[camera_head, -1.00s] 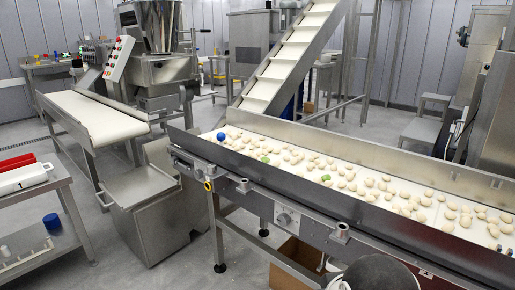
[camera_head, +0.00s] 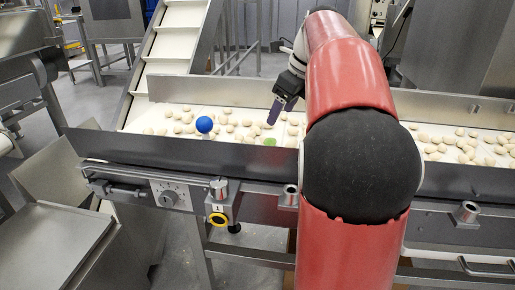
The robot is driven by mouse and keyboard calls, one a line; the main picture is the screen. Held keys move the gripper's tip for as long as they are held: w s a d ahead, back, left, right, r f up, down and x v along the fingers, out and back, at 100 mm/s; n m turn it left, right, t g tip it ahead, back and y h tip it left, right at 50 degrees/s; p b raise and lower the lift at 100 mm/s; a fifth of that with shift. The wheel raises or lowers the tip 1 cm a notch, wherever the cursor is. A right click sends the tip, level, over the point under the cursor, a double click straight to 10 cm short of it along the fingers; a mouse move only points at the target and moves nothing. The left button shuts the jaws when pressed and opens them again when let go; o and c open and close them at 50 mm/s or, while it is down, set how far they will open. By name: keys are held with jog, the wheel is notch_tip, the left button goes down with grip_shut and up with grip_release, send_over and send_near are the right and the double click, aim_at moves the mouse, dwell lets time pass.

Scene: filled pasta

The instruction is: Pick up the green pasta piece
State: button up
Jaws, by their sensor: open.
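A small green pasta piece (camera_head: 270,142) lies on the white belt of the conveyor, partly cut off by the near steel side wall. Several cream pasta pieces (camera_head: 240,125) lie around it. My gripper (camera_head: 272,118) hangs over the belt just above and slightly to the right of the green piece, with its dark fingers pointing down and left. The gripper is open and I see nothing in it. My red and black arm hides the belt to the right of it.
The conveyor's near side wall (camera_head: 180,148) and far wall (camera_head: 210,92) bound the belt. An inclined white conveyor (camera_head: 165,50) rises behind at left.

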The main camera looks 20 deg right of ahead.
aim_at(271, 139)
jog(key=f, duration=0.1)
jog(key=f+b, duration=0.1)
jog(key=w+m, duration=0.1)
jog(key=shift+d+f, duration=0.25)
jog(key=shift+f, duration=0.15)
jog(key=b+x, duration=0.2)
jog(key=x, duration=0.4)
jog(key=shift+a+f+b, duration=0.2)
jog(key=shift+f+b, duration=0.15)
jog(key=shift+f, duration=0.05)
jog(key=shift+c, duration=0.2)
jog(key=c, duration=1)
